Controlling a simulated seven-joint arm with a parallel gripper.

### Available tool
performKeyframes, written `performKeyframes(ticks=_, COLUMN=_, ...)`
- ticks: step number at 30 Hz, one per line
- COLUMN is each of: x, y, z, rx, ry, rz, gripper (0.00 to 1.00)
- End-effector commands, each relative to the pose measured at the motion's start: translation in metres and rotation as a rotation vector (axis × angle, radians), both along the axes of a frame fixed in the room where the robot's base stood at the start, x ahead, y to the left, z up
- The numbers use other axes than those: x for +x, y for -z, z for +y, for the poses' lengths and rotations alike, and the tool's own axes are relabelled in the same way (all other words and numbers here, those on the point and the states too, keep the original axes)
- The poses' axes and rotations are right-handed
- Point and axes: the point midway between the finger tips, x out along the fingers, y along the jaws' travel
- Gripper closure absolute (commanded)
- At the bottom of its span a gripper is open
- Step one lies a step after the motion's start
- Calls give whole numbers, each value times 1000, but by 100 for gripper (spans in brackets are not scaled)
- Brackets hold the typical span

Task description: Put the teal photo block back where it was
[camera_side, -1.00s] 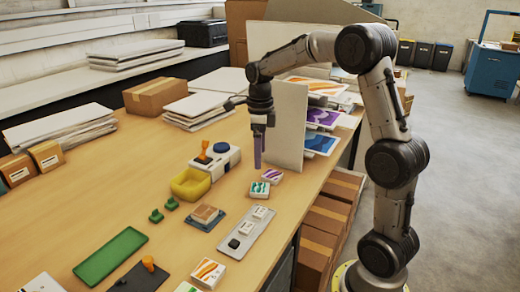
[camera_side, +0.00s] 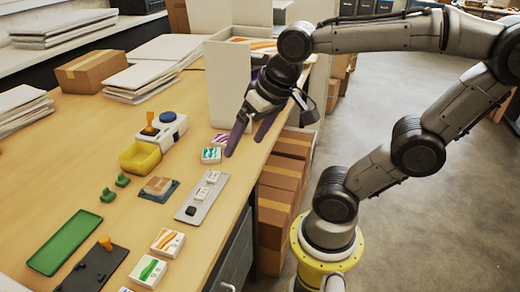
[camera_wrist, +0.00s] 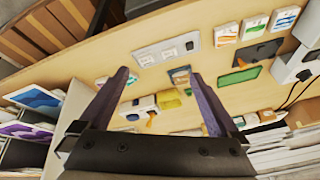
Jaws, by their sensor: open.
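In the side view the teal-marked photo block (camera_side: 211,155) lies on the bench, a small white-edged block with teal wavy print. In the wrist view my gripper (camera_wrist: 160,74) shows both fingers apart with nothing between the tips; small blocks near the left finger are partly hidden.
A grey tray (camera_side: 190,212) holds small pieces. Orange-striped (camera_side: 168,241) and green (camera_side: 148,270) blocks lie nearer. A yellow bin (camera_side: 141,158), white device (camera_side: 168,130) and green mat (camera_side: 62,243) stand left. A tall white panel (camera_side: 228,85) rises behind my gripper.

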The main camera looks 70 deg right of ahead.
Motion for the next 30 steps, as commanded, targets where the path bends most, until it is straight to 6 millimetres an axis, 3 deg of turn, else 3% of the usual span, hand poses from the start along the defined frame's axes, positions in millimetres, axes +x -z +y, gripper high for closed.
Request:
performKeyframes(ticks=3, x=-19, y=8, z=8, rx=-86, ry=-217, rz=-41, gripper=2)
performKeyframes(ticks=9, x=-31, y=14, z=12, rx=-159, ry=-379, rz=-68, gripper=2)
performKeyframes(ticks=30, x=-31, y=14, z=12, rx=-162, ry=-385, rz=-67, gripper=2)
